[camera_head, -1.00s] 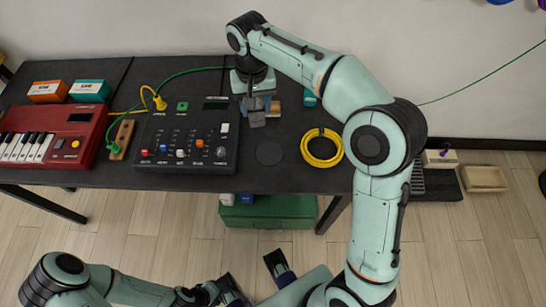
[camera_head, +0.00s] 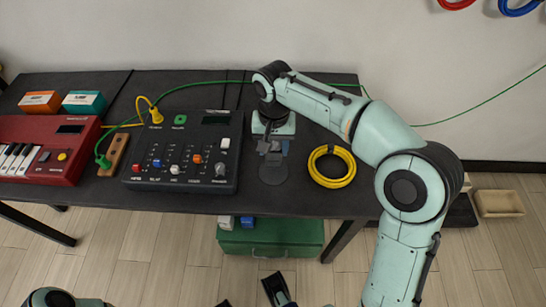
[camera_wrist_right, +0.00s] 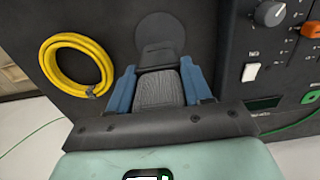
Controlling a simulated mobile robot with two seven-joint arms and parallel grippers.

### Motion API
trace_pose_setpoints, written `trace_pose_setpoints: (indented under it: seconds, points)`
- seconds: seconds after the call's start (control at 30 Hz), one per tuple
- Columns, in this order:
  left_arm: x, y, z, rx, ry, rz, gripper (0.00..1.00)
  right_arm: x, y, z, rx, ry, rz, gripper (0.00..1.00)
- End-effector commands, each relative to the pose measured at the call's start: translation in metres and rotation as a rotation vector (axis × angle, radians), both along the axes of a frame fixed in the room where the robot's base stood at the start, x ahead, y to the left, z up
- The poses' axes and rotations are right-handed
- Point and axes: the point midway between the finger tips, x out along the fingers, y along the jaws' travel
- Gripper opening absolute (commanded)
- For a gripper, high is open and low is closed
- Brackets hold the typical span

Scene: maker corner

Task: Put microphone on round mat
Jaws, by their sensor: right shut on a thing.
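The round mat (camera_head: 273,176) is a dark grey disc near the table's front edge, between the mixer and the yellow coil. It also shows at the top of the right wrist view (camera_wrist_right: 160,24). My right gripper (camera_head: 273,147) is shut on the microphone (camera_wrist_right: 158,89), its blue fingers on both sides of the grey ribbed body. The microphone's dark end overlaps the mat in the wrist view. In the head view the gripper covers the mat's far edge. I cannot tell whether the microphone touches the mat. My left gripper (camera_head: 250,294) shows only as separated fingertips at the bottom edge.
A black mixer (camera_head: 187,152) with knobs stands just left of the mat. A coiled yellow cable (camera_head: 331,166) lies just right. A red keyboard (camera_head: 50,150), an orange box (camera_head: 40,101) and a teal box (camera_head: 84,102) are farther left. A green cable (camera_head: 220,83) crosses the back.

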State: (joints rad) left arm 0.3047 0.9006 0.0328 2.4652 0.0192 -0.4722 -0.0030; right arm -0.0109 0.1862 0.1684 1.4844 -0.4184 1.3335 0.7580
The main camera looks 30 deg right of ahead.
Motion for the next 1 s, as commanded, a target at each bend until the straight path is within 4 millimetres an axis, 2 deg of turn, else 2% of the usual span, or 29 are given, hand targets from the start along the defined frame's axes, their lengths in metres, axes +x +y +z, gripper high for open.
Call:
trace_pose_setpoints:
  seconds: [0.17,0.37,0.77,0.8,0.87,1.0]
  points:
    - [0.005,0.003,-0.005,0.007,-0.014,0.007,0.43,0.000,0.000,-0.013,0.000,0.000,0.000,0.02]
    - [0.018,0.009,-0.016,0.023,-0.047,0.021,0.43,0.000,0.000,-0.043,0.000,0.000,0.001,0.02]
    - [0.020,0.010,-0.017,0.026,-0.055,0.024,0.43,0.000,0.000,-0.047,0.000,-0.002,0.001,0.02]
    - [0.021,0.010,-0.017,0.026,-0.056,0.024,0.43,0.000,0.000,-0.048,0.000,0.000,0.001,0.56]
    - [0.021,0.010,-0.017,0.026,-0.056,0.024,0.43,0.000,0.000,-0.048,0.000,0.000,0.001,0.75]
    - [0.021,0.010,-0.017,0.026,-0.056,0.024,0.43,0.000,0.000,-0.048,0.000,0.000,0.001,0.75]
